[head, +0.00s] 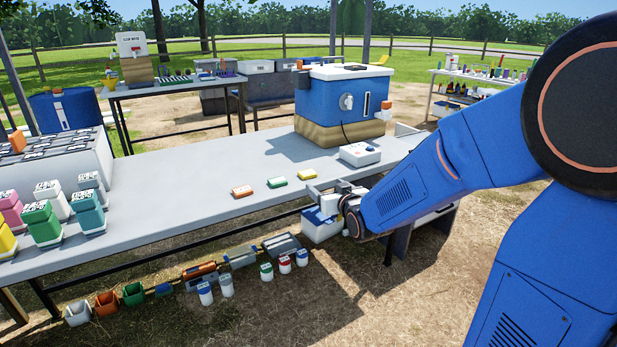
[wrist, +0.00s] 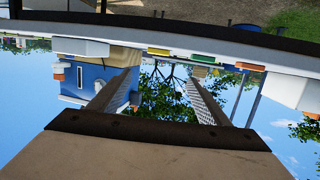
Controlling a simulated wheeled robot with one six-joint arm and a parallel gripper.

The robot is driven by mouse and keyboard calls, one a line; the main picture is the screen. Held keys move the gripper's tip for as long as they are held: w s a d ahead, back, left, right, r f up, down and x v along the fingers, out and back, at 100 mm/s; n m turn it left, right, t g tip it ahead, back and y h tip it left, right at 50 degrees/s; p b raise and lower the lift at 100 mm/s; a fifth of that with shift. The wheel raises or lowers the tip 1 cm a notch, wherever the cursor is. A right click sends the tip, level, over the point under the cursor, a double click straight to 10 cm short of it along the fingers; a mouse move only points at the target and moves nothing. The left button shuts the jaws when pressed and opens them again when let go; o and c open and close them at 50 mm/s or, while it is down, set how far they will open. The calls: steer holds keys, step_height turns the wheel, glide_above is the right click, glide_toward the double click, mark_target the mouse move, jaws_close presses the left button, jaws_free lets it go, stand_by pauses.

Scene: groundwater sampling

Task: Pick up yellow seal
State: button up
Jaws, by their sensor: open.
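The yellow seal (head: 306,174) is a small flat block lying on the grey table, at the right end of a short row. The green seal (head: 277,182) and the orange seal (head: 242,191) lie to its left. My gripper (head: 318,192) is open and empty at the table's front edge, close to the yellow seal and apart from it. In the wrist view, which is upside down, the yellow seal (wrist: 158,51) shows beyond and between the open fingers (wrist: 158,84). The green seal (wrist: 203,58) and orange seal (wrist: 250,66) show to the right there.
A white device (head: 360,154) sits right of the seals, before a large blue-and-white machine (head: 342,100). Coloured bottles (head: 42,222) and a white rack (head: 60,160) stand at the table's left. The table (head: 175,195) is clear between the bottles and seals.

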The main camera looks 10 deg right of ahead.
glide_toward(309, 174)
steer(key=w+a, duration=0.1)
steer(key=w, duration=0.2)
steer(key=shift+d+f+x, duration=0.1)
steer(key=shift+f+x, duration=0.05)
steer(key=shift+x, duration=1.3)
steer(key=shift+d+f+x, duration=0.1)
steer(key=shift+d+x, duration=0.05)
steer(key=shift+x, duration=1.25)
steer(key=c, duration=1.2)
